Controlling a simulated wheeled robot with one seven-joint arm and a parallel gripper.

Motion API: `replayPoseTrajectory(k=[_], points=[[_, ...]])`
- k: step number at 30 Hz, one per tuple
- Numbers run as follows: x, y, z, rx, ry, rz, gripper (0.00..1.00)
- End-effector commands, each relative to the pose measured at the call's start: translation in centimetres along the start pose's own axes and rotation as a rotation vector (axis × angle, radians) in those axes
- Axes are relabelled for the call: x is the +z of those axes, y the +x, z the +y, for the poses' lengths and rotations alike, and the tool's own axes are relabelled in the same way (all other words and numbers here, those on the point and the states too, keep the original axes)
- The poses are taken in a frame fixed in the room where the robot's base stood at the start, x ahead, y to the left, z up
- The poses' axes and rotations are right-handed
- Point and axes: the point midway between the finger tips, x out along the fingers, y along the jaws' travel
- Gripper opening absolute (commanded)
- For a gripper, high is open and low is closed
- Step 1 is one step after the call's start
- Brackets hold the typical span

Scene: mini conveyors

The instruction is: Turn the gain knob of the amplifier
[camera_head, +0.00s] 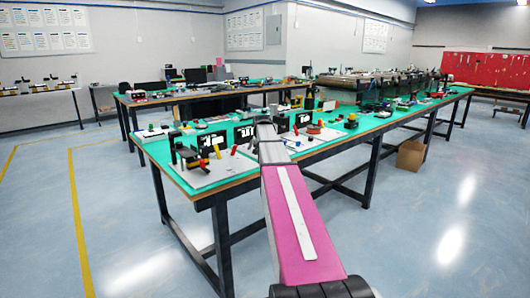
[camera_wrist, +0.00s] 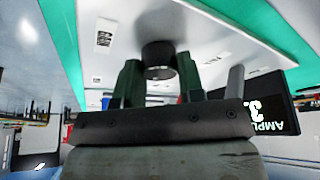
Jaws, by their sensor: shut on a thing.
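In the wrist view a dark round knob (camera_wrist: 158,50) stands out from a light panel (camera_wrist: 215,25) with a green edge. The two fingers of my gripper (camera_wrist: 158,72) are on either side of the knob, shut on it. A black display (camera_wrist: 272,113), partly cut off, shows white letters "AMPL" and a "3" at the right. In the head view a black display (camera_head: 244,134) with white digits stands just left of the end of my arm. My gripper and the knob are hard to make out there behind my arm.
The green-topped table (camera_head: 340,145) carries several devices. Another black display (camera_head: 211,142) and a stand with coloured handles (camera_head: 190,158) are to the left, and a further display (camera_head: 303,120) is to the right. A cardboard box (camera_head: 411,156) is on the floor. The floor in front is clear.

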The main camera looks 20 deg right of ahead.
Motion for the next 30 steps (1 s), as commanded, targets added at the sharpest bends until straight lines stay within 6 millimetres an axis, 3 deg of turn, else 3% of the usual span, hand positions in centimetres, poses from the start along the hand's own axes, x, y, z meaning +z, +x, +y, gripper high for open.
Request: replayPoseTrajectory(k=[9, 25, 26, 27, 30], points=[[-0.02, -0.01, -0.05, 0.046, 0.113, -0.001, 0.12], [0.01, -0.01, -0.02, 0.055, 0.134, -0.001, 0.12], [0.01, -0.01, -0.02, 0.055, 0.134, -0.002, 0.45], [0.01, -0.01, -0.03, 0.055, 0.133, -0.002, 0.58], [0.01, 0.00, -0.03, 0.055, 0.133, -0.001, 0.61]])
